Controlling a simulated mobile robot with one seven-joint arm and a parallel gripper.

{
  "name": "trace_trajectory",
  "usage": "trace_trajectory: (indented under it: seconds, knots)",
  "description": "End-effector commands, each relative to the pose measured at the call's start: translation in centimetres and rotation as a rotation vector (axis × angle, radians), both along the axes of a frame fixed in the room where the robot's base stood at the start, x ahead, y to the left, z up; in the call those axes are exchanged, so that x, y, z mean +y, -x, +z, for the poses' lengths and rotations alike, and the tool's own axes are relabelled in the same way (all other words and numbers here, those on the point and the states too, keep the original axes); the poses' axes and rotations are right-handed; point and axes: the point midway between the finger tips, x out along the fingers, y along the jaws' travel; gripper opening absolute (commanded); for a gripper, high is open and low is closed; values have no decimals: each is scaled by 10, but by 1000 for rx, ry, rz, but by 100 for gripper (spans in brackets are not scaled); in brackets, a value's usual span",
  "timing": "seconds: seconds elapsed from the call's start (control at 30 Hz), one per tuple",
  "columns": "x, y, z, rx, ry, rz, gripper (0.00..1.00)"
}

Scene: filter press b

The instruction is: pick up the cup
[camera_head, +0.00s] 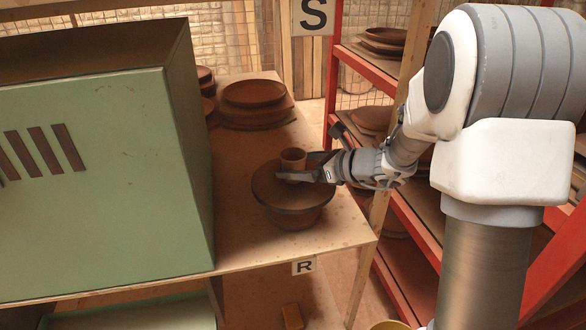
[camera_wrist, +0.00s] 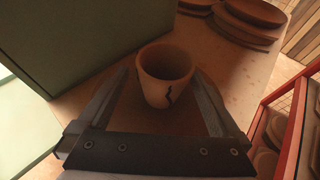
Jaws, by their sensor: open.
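The cup (camera_head: 293,158) is a small brown clay cup standing upright on a round dark disc (camera_head: 291,194) on top of a brown pot near the table's front right. In the wrist view the cup (camera_wrist: 166,78) is empty and shows a dark crack-like mark on its side. My gripper (camera_head: 300,174) reaches in from the right at the cup's height. In the wrist view my gripper (camera_wrist: 166,97) is open, with one finger on each side of the cup. I cannot tell whether either finger touches it.
A large green cabinet (camera_head: 100,150) stands close on the left. Stacked brown plates (camera_head: 254,100) sit at the back of the wooden table (camera_head: 235,235). A red shelf rack (camera_head: 408,222) with more dishes stands on the right. Bare tabletop lies between the plates and the pot.

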Motion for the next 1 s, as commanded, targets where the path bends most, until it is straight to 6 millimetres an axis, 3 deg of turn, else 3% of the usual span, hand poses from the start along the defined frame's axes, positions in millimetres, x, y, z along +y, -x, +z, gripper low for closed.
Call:
trace_trajectory:
  seconds: [0.43, 0.67, 1.0]
  knots:
    - [34, -32, -21, 1, 2, 2, 100]
    - [35, -33, -21, 0, 1, 0, 100]
    - [35, -33, -21, 0, 1, 0, 41]
